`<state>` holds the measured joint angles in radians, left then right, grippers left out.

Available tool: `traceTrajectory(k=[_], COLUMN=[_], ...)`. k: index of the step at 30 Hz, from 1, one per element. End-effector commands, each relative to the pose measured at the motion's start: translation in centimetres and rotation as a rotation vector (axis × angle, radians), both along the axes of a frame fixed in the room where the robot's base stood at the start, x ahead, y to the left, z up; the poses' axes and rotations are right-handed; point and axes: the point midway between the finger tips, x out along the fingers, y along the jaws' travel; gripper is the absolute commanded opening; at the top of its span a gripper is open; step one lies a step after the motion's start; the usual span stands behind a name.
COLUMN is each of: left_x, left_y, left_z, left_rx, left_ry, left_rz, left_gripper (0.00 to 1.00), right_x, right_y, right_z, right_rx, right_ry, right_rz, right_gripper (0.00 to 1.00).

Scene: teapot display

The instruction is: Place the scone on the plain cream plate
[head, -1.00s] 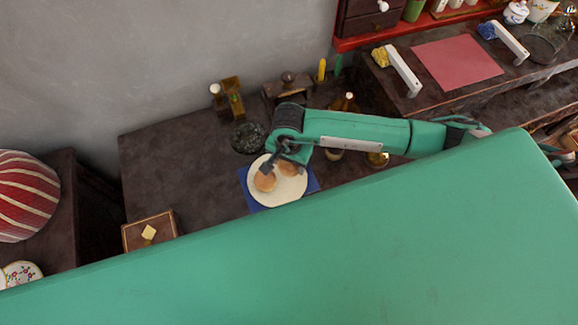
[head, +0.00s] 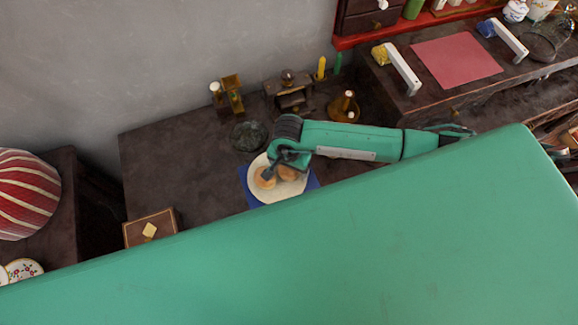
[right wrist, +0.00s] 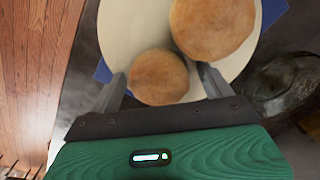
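The plain cream plate (head: 257,190) lies on a blue cloth (head: 311,181) on the dark table. Two round golden-brown scones, one at left (head: 263,179) and one at right (head: 288,173), are on or just over it. In the right wrist view, a smaller-looking scone (right wrist: 158,77) lies between the fingertips of my right gripper (right wrist: 163,86), and a larger-looking one (right wrist: 212,24) lies beyond it. The fingers are spread, with narrow gaps beside the scone. In the head view my right gripper (head: 273,172) is over the plate and partly covers the scones. My left gripper is out of view.
A dark bowl (head: 248,136) stands just behind the plate. A wooden box (head: 151,229) with a pale piece on top is at left. Amber bottles (head: 344,106) stand behind my right arm. A large green surface fills the foreground. The table left of the plate is clear.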

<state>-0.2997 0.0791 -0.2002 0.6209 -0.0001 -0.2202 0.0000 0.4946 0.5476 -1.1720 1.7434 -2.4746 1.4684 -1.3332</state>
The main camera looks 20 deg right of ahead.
Motion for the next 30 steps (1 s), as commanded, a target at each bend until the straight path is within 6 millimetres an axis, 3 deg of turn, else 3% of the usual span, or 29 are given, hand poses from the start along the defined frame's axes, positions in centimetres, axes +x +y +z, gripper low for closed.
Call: traceTrajectory(k=[11,24,30], left_x=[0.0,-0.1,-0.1], left_y=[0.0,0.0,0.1], left_z=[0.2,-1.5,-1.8], left_rx=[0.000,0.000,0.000], left_ry=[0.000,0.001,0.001], left_rz=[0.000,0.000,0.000], left_gripper=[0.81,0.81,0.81], right_x=[0.1,0.1,0.1], right_y=[0.0,0.0,0.0], right_z=[0.9,9.8,11.9], right_rx=[0.001,0.001,-0.001], right_ry=[-0.002,-0.005,-0.001], right_rz=[0.000,0.001,0.000], right_gripper=[0.81,0.81,0.81])
